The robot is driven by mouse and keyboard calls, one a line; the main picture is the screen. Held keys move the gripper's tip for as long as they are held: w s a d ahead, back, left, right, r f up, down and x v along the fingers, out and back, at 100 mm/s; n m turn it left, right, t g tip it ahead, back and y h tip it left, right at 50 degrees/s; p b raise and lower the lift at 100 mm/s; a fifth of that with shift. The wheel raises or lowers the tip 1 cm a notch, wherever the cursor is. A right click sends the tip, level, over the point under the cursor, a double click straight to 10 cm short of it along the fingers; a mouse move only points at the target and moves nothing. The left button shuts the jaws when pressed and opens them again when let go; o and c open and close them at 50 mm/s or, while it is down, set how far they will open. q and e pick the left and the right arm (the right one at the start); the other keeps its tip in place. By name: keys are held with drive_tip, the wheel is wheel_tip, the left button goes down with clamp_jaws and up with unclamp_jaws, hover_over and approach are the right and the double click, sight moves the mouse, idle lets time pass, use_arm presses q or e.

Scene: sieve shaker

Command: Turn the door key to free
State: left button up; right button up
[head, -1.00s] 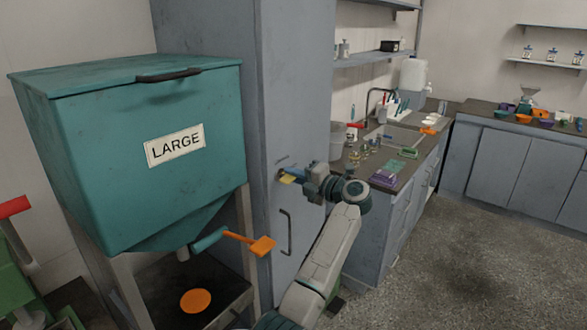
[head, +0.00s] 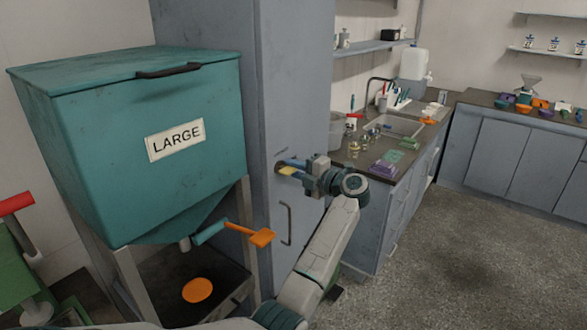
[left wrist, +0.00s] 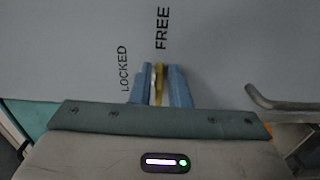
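The door key (head: 288,171) is yellow and sits in the face of the tall grey cabinet door (head: 283,120). In the left wrist view the key (left wrist: 159,82) stands between the two blue fingers, in line with the view's vertical. The word FREE (left wrist: 163,28) is printed just above it, and LOCKED (left wrist: 124,68) is to its left. My left gripper (head: 294,169) is at the door with its fingers on either side of the key, apparently shut on it; the fingers (left wrist: 159,84) partly hide the key. My right gripper is not in view.
A door handle (head: 287,224) is below the key. The teal LARGE bin (head: 110,130) with an orange-ended lever (head: 262,237) stands left of the door. A counter with a sink (head: 390,125) and small items is to the right. The floor (head: 460,230) at right is clear.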

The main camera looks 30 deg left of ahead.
use_arm(q)
drive_tip(key=shift+o, duration=0.9)
drive_tip(key=shift+d, duration=0.3)
drive_tip(key=d+b, duration=0.4)
drive_tip(key=d, duration=0.6)
drive_tip(key=shift+s+d, duration=0.15)
drive_tip(key=shift+s, duration=0.25)
